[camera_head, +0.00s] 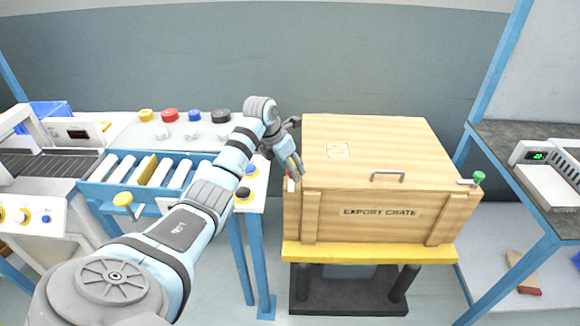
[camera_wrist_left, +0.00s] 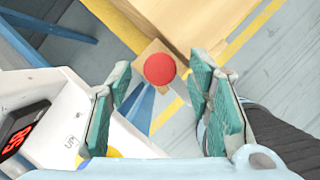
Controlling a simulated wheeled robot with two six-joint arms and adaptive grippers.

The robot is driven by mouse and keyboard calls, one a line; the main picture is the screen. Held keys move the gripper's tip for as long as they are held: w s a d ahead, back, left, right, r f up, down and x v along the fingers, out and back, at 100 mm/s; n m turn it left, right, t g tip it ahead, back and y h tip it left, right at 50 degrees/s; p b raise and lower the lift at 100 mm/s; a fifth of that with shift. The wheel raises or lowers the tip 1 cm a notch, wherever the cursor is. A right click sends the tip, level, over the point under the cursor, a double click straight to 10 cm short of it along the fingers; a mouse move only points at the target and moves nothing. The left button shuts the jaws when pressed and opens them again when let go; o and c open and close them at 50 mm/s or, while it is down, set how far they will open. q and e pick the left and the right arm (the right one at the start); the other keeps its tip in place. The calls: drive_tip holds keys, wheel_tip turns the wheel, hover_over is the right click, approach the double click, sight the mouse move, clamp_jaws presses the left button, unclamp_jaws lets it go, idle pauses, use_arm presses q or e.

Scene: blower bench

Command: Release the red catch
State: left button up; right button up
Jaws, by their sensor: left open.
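The red catch's round knob (camera_wrist_left: 159,69) shows in the left wrist view, ahead of and between my open fingers, on a small wooden block at the crate's corner. In the head view the catch is at the left front edge of the wooden export crate (camera_head: 385,232), mostly hidden by my gripper. My left gripper (camera_head: 293,166) is open and empty beside that corner; in the left wrist view its green finger pads (camera_wrist_left: 165,108) stand apart on both sides, and I see no contact with the knob. A green catch (camera_head: 479,177) is at the crate's right front edge.
The crate has a metal handle (camera_head: 387,176) and stands on a yellow-edged lift table (camera_head: 370,252). A roller conveyor (camera_head: 122,168) and a panel with several coloured knobs (camera_head: 170,116) are on the left. A bench with a scale (camera_head: 548,176) is on the right.

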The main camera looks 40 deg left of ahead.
use_arm(q)
drive_tip(key=v, duration=1.1)
drive_tip(key=shift+r, duration=0.35)
